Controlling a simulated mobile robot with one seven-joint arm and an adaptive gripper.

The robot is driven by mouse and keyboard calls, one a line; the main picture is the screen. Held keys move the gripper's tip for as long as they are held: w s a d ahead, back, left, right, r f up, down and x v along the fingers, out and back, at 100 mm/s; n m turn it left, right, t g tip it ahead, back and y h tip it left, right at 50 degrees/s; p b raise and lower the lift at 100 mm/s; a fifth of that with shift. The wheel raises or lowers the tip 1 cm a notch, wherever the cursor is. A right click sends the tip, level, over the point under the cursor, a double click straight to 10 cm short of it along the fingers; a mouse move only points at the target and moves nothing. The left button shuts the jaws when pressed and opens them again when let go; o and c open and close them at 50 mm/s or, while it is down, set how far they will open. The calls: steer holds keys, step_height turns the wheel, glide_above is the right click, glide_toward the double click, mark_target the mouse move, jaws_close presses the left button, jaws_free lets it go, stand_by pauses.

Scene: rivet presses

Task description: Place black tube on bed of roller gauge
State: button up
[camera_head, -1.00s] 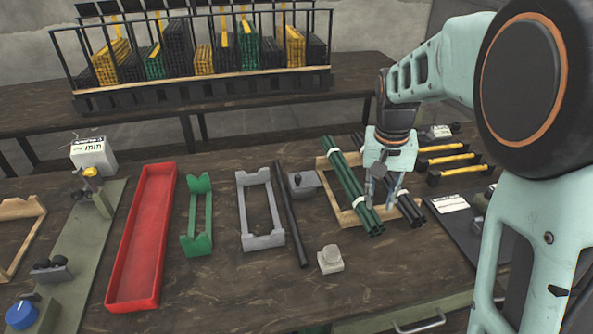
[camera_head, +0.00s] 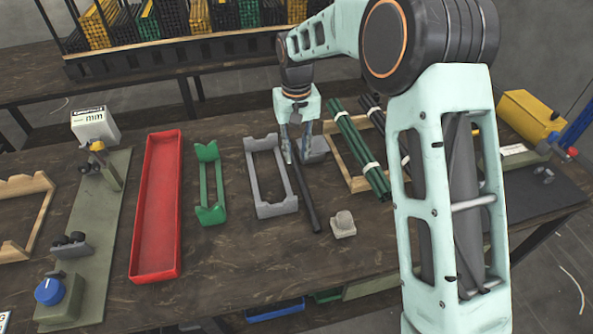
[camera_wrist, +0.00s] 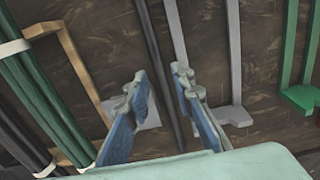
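The black tube (camera_head: 310,207) lies alone on the brown table, just right of the grey cradle. In the wrist view the tube (camera_wrist: 158,50) runs from the top edge down between my fingers. My gripper (camera_head: 298,160) is over the tube's middle, with a finger on either side; its fingers (camera_wrist: 160,78) are apart and do not press on it. I cannot tell how far above the table the fingertips are. What looks like the roller gauge, an olive plate (camera_head: 97,222) with dark rollers (camera_head: 70,243) and a blue knob, is at the left.
The grey cradle (camera_head: 264,180), green cradle (camera_head: 210,190) and red tray (camera_head: 157,205) stand between tube and gauge. Banded dark green tubes (camera_head: 360,150) lie on a wooden frame at right. A pale block (camera_head: 343,225) sits near the tube's front end. A display box (camera_head: 94,125) stands behind the gauge.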

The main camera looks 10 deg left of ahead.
mark_target(297, 168)
steer(key=f, duration=0.5)
steer(key=shift+w+d+f+b, duration=0.1)
steer(key=shift+w+f+b, duration=0.15)
steer(key=shift+f+b, duration=0.1)
steer(key=shift+r, duration=0.1)
steer(key=shift+c, duration=0.4)
jaws_close()
